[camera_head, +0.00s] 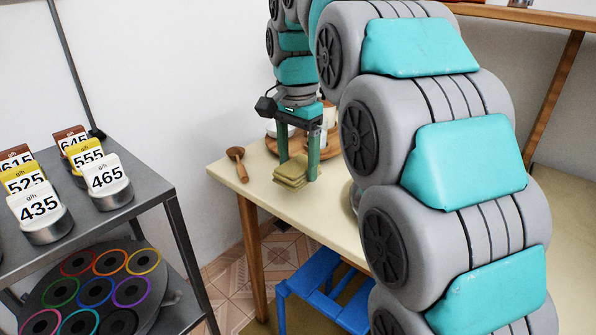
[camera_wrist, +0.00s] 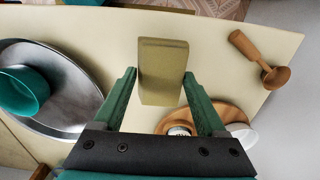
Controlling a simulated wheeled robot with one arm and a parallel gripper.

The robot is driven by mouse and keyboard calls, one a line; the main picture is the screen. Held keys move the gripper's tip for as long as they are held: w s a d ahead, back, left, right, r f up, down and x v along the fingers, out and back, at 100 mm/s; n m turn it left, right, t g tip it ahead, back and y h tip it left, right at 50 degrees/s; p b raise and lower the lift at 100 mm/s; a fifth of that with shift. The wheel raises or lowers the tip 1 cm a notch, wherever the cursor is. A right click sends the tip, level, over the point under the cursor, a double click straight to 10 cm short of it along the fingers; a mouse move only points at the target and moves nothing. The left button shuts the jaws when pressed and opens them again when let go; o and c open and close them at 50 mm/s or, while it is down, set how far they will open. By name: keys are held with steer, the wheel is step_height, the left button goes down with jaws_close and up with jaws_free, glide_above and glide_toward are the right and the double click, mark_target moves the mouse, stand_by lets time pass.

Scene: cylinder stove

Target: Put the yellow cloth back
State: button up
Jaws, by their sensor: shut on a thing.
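The yellow cloth (camera_head: 291,171) is a folded, olive-yellow block at the table's far end in the head view. In the wrist view the cloth (camera_wrist: 163,72) is between the two green fingers. My gripper (camera_head: 298,174) points down, with its fingertips on either side of the cloth; it also shows in the wrist view (camera_wrist: 160,76). It is shut on the cloth, which is at or just above the tabletop; I cannot tell whether it touches.
The cream table (camera_head: 232,175) has a wooden ladle (camera_head: 237,160) at its left corner, also in the wrist view (camera_wrist: 262,62). A metal tray (camera_wrist: 85,88) with a teal bowl (camera_wrist: 22,90) and a round wooden board (camera_wrist: 228,112) flank the gripper. A blue stool (camera_head: 318,285) stands below.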

mark_target(298, 165)
steer(key=shift+f, duration=1.4)
steer(key=o, duration=1.2)
steer(key=shift+f, duration=0.1)
steer(key=shift+o, duration=0.2)
steer(key=shift+r+p, duration=0.95)
steer(key=shift+r, duration=2.95)
